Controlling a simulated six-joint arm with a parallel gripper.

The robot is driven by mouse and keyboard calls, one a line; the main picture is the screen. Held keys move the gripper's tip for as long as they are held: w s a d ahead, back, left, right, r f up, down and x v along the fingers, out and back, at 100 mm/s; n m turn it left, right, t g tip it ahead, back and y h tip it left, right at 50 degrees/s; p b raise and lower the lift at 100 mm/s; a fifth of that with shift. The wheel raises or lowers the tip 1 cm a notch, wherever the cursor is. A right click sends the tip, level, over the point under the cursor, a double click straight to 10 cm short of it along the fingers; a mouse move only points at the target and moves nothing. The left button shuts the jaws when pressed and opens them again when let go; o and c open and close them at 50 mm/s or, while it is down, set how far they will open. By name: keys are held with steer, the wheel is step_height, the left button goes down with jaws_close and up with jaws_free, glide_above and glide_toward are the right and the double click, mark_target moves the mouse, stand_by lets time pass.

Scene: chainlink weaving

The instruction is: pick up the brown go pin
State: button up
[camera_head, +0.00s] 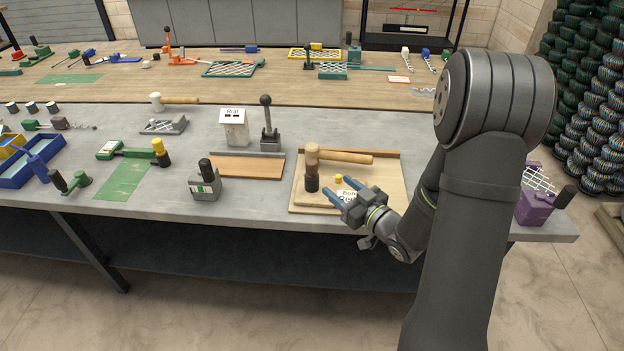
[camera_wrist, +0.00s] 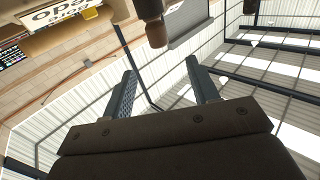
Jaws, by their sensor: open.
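An upright brown piece (camera_head: 312,183), dark at its lower part, stands on the light wooden board; it looks like the brown go pin. A mallet-like tan handle (camera_head: 345,157) lies behind it, and I cannot tell where pin and mallet head part. In the wrist view a dark and brown cylinder (camera_wrist: 157,34) shows at the top, beyond the fingertips, probably the same piece. My gripper (camera_head: 346,190) is open and empty, low over the board's front right, its blue fingers pointing left and back towards the brown piece, apart from it.
The wooden board (camera_head: 390,172) also carries a small yellow piece (camera_head: 338,179) and a white label near my fingers. A grey block tool (camera_head: 204,182) stands left of it, and a lever press (camera_head: 268,128) behind. A purple tool (camera_head: 540,200) is at the right edge.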

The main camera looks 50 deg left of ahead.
mark_target(316, 168)
steer(key=a, duration=1.2)
steer(key=shift+w+a+f, duration=0.1)
steer(key=shift+w+a, duration=0.05)
steer(key=shift+w, duration=0.15)
jaws_close()
